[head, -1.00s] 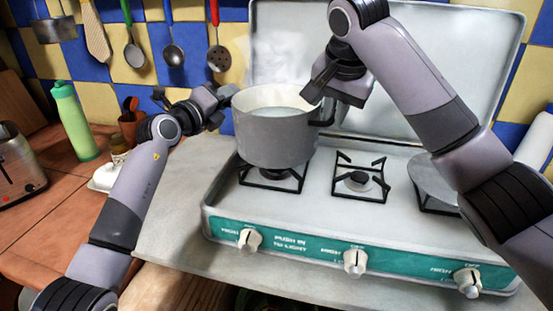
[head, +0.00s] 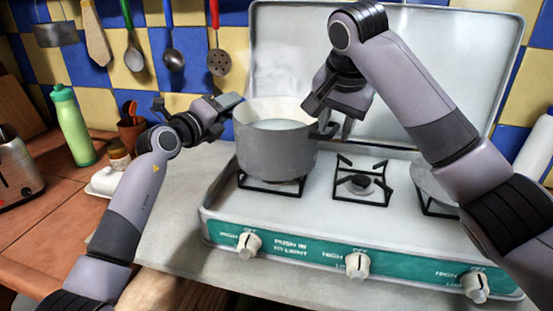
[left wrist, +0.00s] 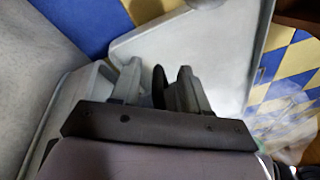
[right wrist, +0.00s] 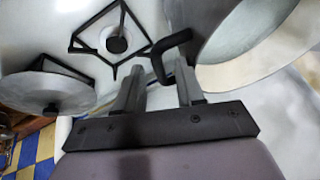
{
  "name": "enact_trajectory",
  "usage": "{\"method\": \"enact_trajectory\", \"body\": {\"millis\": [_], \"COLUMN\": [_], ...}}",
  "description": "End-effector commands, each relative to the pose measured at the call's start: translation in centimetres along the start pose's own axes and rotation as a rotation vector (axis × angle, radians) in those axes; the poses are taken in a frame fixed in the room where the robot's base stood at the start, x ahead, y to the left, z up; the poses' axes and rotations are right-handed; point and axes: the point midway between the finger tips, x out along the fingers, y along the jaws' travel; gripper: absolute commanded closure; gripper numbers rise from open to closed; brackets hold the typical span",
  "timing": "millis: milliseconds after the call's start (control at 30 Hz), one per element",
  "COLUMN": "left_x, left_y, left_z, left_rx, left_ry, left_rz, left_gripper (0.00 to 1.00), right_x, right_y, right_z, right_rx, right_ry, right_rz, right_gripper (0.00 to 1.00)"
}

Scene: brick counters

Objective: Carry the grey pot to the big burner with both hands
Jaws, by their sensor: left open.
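The grey pot (head: 275,152) stands upright on the left burner, with pale liquid and steam in it. My left gripper (head: 232,103) is open at the pot's left side. In the left wrist view a dark piece, apparently the pot's left handle (left wrist: 158,85), shows between its fingers. My right gripper (head: 338,128) is open just above the pot's black right handle (head: 326,131). In the right wrist view this handle (right wrist: 172,52) lies at the fingertips, and contact cannot be told. The middle burner (head: 360,184) is bare. I cannot tell which burner is the big one.
A round grey lid-like disc (right wrist: 45,92) lies over the right burner. The stove's raised cover (head: 440,70) stands behind. Knobs (head: 357,264) line the stove front. A green bottle (head: 72,125) and a brown utensil cup (head: 131,134) stand at left. Utensils hang above.

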Motion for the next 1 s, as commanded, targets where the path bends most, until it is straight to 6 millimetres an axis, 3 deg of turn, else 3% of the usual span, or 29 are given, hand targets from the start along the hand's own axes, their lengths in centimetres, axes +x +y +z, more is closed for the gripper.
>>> {"method": "enact_trajectory", "body": {"millis": [267,1000], "left_x": [-1.7,-11.1], "left_y": [0.0,0.1], "left_z": [0.0,0.0], "left_rx": [-0.001,0.000], "left_ry": [0.000,-0.002], "left_rz": [-0.002,0.003], "left_gripper": [0.55,0.55], "right_x": [0.0,0.0], "right_y": [-0.1,-0.1], "right_z": [0.1,0.1], "right_rx": [-0.003,-0.003], "right_ry": [-0.001,-0.001], "right_rz": [-0.002,-0.003], "right_gripper": [0.62,0.62]}}
